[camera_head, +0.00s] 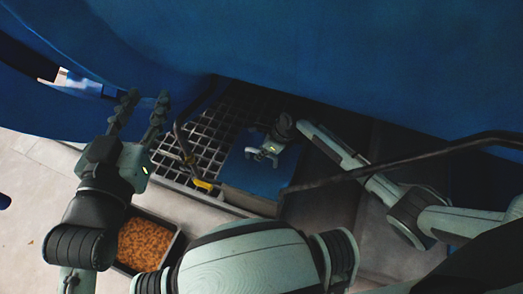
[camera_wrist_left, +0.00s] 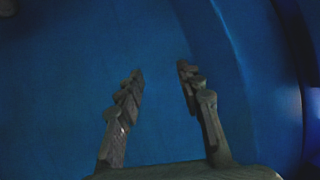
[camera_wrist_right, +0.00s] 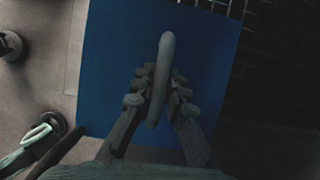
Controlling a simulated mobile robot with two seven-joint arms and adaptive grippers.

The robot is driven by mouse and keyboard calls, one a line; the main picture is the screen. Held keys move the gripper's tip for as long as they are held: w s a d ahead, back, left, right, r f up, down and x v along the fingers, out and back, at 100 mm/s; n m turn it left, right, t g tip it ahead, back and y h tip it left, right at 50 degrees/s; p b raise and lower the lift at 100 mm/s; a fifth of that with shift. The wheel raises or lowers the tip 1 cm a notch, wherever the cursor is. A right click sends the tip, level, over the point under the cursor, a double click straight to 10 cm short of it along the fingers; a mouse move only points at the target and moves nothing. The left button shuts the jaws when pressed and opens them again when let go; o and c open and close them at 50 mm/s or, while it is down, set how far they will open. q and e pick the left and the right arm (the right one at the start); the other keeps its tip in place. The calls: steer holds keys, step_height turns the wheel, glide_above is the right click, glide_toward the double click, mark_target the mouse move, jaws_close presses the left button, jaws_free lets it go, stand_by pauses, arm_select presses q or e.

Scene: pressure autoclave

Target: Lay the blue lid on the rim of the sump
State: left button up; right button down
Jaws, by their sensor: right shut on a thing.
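The blue lid (camera_head: 237,176) is a flat square panel beside the grating in the head view. In the right wrist view the lid (camera_wrist_right: 205,45) fills the middle, with a grey rounded bar handle (camera_wrist_right: 166,50) standing up from it. My right gripper (camera_head: 265,151) is over the lid, and its fingers (camera_wrist_right: 160,95) are shut on the handle from both sides. I cannot tell whether the lid touches what is under it. The sump and its rim are not clearly made out; the lid may cover them. My left gripper (camera_head: 147,98) is open and empty, away from the lid, facing a blue surface (camera_wrist_left: 150,60).
A dark grating (camera_head: 205,130) adjoins the lid. A dark bent bar with a yellow end (camera_head: 203,186) stands left of it, and a dark rail (camera_head: 420,158) crosses at right. A bin of orange-brown pellets (camera_head: 145,243) is at lower left. A large blue body (camera_head: 330,50) overhangs the back.

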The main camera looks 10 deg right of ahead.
mark_target(269, 154)
steer(key=shift+w+f+b, duration=0.15)
steer(key=shift+f+b, duration=0.2)
steer(key=shift+f, duration=0.3)
arm_select(q)
step_height(269, 154, up, 6)
steer(key=d+t+h, duration=0.2)
steer(key=t, duration=0.1)
steer(key=shift+s+d+r+b, duration=0.2)
steer(key=shift+s+d+b, duration=0.1)
steer(key=shift+s, duration=0.15)
arm_select(e)
steer(key=shift+f, duration=0.6)
arm_select(q)
steer(key=shift+r+p, duration=1.35)
steer(key=shift+p, duration=0.05)
arm_select(e)
steer(key=shift+r, duration=0.1)
arm_select(q)
steer(key=shift+f+b, duration=0.6)
steer(key=shift+b, duration=0.05)
arm_select(e)
steer(key=shift+f, duration=1.55)
steer(key=c, duration=1.6)
jaws_free()
steer(key=shift+o, duration=0.7)
steer(key=shift+s+f, duration=0.15)
steer(key=shift+s, duration=0.1)
steer(key=shift+v, duration=3.85)
steer(key=shift+w, duration=0.15)
